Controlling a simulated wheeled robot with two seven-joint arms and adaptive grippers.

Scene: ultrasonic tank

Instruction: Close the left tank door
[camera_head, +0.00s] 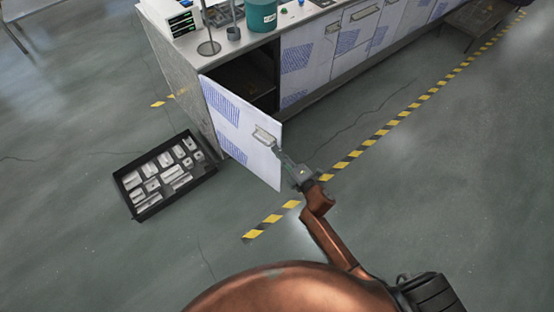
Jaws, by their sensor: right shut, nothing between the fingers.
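The left tank door (229,122) is a white panel with blue hatched patches, hinged at the left end of the cabinet. It stands swung open, and the dark compartment (246,77) behind it shows. A metal handle (264,136) sits near the door's free edge. My right gripper (281,156) is shut and empty, with its fingertips at the door's free edge just below the handle. I cannot tell whether the fingertips touch the door. My left gripper is not in view.
A black tray (153,212) with several metal parts lies on the floor left of the door. The counter (228,49) above carries a teal container (262,15) and a stand. Yellow-black tape (355,155) runs along the floor at right.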

